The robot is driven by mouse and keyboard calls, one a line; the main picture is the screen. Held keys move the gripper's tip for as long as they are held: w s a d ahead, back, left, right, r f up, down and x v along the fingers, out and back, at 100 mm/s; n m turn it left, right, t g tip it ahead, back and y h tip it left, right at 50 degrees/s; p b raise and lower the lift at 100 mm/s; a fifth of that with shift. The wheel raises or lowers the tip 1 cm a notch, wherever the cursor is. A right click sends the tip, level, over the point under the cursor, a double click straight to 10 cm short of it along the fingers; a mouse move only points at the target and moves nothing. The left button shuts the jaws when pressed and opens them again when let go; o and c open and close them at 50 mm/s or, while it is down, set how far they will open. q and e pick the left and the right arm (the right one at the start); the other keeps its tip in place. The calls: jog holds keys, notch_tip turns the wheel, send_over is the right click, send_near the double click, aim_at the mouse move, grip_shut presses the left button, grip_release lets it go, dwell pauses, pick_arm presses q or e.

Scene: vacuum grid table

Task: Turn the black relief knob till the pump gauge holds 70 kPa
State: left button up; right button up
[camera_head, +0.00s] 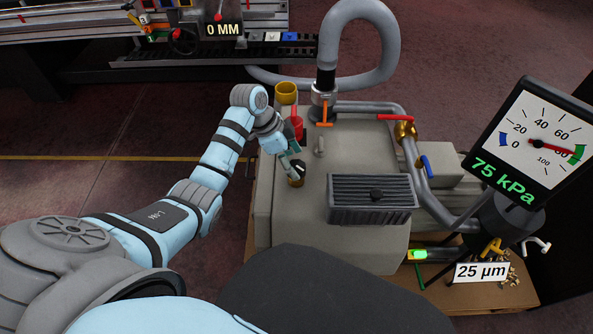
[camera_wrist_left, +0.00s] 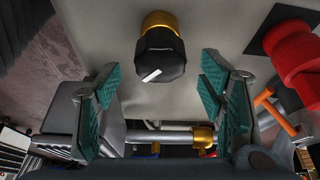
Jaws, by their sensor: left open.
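The black relief knob (camera_wrist_left: 162,56) has a white pointer line and a brass collar. It sits on the grey pump housing (camera_head: 345,150), and in the head view the knob (camera_head: 297,182) is partly covered by my gripper. My left gripper (camera_head: 291,166) is at the knob. In the left wrist view its green-padded fingers (camera_wrist_left: 160,95) are spread wide to either side below the knob, with clear gaps and no visible contact. The pump gauge (camera_head: 538,142) shows 75 kPa in green digits, its red needle near the green band. My right gripper is not in view.
A red fitting (camera_head: 296,127) and an orange-handled valve (camera_head: 324,112) stand close beyond my left gripper. A ribbed grey box (camera_head: 372,198) is to its right. Red (camera_head: 395,117) and blue (camera_head: 427,166) handles sit on the pipework. A grey hose (camera_head: 388,50) loops at the back.

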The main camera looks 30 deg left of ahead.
aim_at(296, 166)
pick_arm(q)
jog(key=x, duration=0.2)
jog(key=shift+w+d+f+b, duration=0.1)
jog(key=shift+d+f+b, duration=0.05)
jog(key=shift+f+b, duration=0.2)
jog(key=shift+f, duration=0.1)
jog(key=shift+c, duration=1.1)
jog(key=c, duration=0.9)
jog(key=shift+p, duration=0.5)
jog(key=n+p, duration=0.2)
jog(key=p, duration=0.1)
jog(key=n+t+y+p, duration=0.1)
jog(key=n+p, duration=0.1)
jog(key=p, duration=0.2)
jog(key=shift+r, duration=0.25)
jog(key=shift+f+n+t+y+p, duration=0.2)
jog(key=shift+n+t+y+p, duration=0.1)
jog(key=shift+n+p, duration=0.8)
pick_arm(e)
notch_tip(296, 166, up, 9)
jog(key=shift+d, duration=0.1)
